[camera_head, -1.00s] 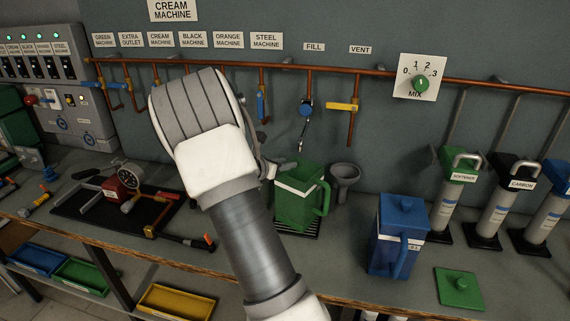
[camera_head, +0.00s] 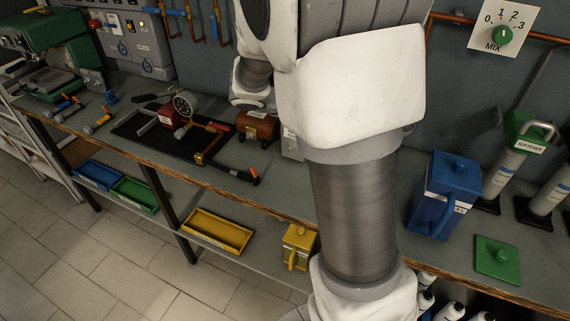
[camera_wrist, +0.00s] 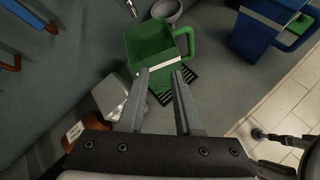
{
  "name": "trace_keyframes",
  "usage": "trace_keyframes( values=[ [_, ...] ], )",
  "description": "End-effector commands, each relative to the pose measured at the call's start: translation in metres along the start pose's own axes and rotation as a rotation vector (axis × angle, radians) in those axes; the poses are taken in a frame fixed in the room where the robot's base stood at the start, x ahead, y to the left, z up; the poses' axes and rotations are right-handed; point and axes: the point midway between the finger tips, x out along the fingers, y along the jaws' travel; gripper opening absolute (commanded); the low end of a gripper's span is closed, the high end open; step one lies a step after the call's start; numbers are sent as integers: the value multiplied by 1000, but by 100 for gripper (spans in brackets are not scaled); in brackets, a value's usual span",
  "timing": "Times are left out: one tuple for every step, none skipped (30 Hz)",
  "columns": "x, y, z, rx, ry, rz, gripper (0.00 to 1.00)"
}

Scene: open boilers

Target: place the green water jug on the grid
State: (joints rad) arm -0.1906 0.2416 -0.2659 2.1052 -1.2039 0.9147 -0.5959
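The green water jug (camera_wrist: 152,42) shows in the wrist view, just beyond my fingertips, with its handle to the right. A black slotted grid (camera_wrist: 187,74) lies at the jug's base. The jug appears to stand on it, though its exact seating is partly hidden by my fingers. My gripper (camera_wrist: 161,72) is open, its two fingers pointing at the jug with nothing between them. In the head view my arm hides the jug, the grid and my gripper.
A blue jug (camera_head: 444,195) stands right of my arm, with a green lid (camera_head: 497,260) near it. Softener and carbon cylinders stand at the back right. A brown tank (camera_head: 258,127) and a black mat (camera_head: 150,137) with a gauge device lie left. A grey funnel (camera_wrist: 167,10) is behind the green jug.

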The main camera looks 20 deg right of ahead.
Motion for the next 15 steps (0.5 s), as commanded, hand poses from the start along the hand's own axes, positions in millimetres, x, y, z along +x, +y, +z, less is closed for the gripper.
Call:
trace_keyframes(
  values=[
    [-13, -12, 7, 108, 50, -22, 33],
    [-20, -20, 8, 172, 80, -40, 33],
    [-29, -30, 10, 255, 119, -63, 33],
    [-36, -37, 10, 316, 149, -81, 33],
    [-44, -45, 12, 377, 179, -99, 33],
    [-54, -54, 12, 457, 219, -123, 33],
    [-62, -61, 12, 516, 248, -142, 33],
    [-70, -68, 11, 575, 278, -162, 33],
    [-81, -77, 11, 651, 317, -187, 33],
    [-89, -84, 10, 707, 347, -207, 33],
    [-98, -90, 9, 762, 377, -226, 33],
    [-109, -98, 8, 835, 417, -252, 33],
    [-118, -104, 7, 888, 447, -273, 33],
    [-126, -110, 6, 942, 476, -295, 33],
    [-138, -118, 4, 1010, 516, -324, 33]
  ],
)
